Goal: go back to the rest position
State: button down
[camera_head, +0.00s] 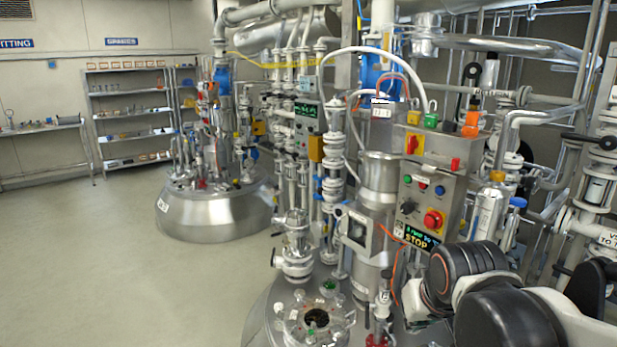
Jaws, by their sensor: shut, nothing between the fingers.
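My arm's black and white links fill the bottom right corner, in front of the reactor's pipework. My gripper cannot be made out in this view; its fingers are outside the picture or hidden behind my arm. Close by the arm stands a grey control box (431,185) with a red push button, coloured switches and a lit display reading STOP.
A near steel reactor lid (262,318) with a round glass port (317,322) lies at the bottom middle. Pipes and valves crowd the right side. A second reactor (215,215) stands farther back. Shelves (130,115) line the far wall. The floor (90,265) at left is clear.

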jog(key=s, duration=1.1)
jog(key=shift+d+t, duration=0.15)
jog(key=shift+t, duration=0.25)
jog(key=shift+s, duration=0.1)
dwell(1.1)
